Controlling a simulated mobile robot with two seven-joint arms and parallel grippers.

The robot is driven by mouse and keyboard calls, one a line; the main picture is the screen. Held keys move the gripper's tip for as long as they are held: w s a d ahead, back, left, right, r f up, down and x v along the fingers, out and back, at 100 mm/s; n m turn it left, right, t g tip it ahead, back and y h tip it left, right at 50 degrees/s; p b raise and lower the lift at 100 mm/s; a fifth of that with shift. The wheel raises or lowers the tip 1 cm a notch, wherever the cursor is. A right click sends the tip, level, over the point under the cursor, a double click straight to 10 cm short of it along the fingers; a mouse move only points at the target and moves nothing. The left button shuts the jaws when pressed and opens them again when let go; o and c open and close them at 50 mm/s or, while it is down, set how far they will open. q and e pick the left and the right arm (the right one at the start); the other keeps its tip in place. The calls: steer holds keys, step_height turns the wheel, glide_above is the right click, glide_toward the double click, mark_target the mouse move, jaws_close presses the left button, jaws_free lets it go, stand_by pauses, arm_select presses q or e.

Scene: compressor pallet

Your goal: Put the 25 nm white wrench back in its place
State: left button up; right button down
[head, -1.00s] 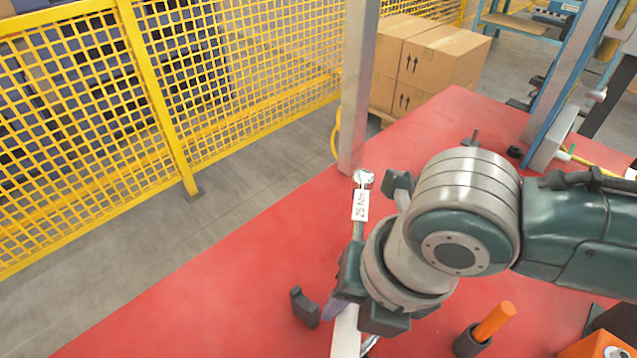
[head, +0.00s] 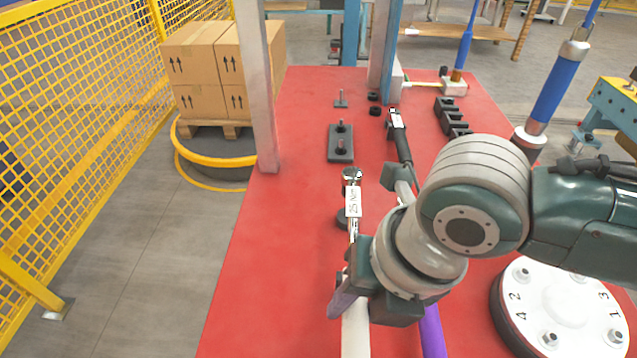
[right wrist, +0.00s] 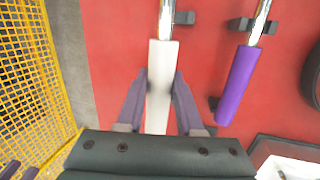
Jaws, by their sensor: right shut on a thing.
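The white wrench shows in the head view with a bare metal head, a "25 Nm" label (head: 353,202) and a white handle (head: 355,330). My right gripper (head: 352,290) is shut on that handle. In the right wrist view the two fingers (right wrist: 160,100) press on both sides of the white handle (right wrist: 160,60). A black holder (right wrist: 185,17) is beside its shaft; whether they touch is unclear. A black holder piece (head: 343,219) also shows left of the wrench in the head view. Two dark finger-like shapes at the wrist view's lower left may be my left gripper (right wrist: 20,171).
A purple-handled wrench (right wrist: 237,85) lies to the right, its shaft over a black holder (right wrist: 240,25). A black plate with pegs (head: 340,155) stands farther back on the red table (head: 300,110). A grey post (head: 257,90) rises at the left edge. A white numbered disc (head: 560,300) is front right.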

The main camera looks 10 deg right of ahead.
steer(key=shift+w+d, duration=0.15)
steer(key=shift+r, duration=0.1)
steer(key=shift+f+b, duration=1.45)
steer(key=shift+f, duration=0.6)
steer(key=shift+f+b, duration=0.85)
steer(key=shift+f, duration=0.2)
steer(key=shift+c, duration=2.4)
jaws_free()
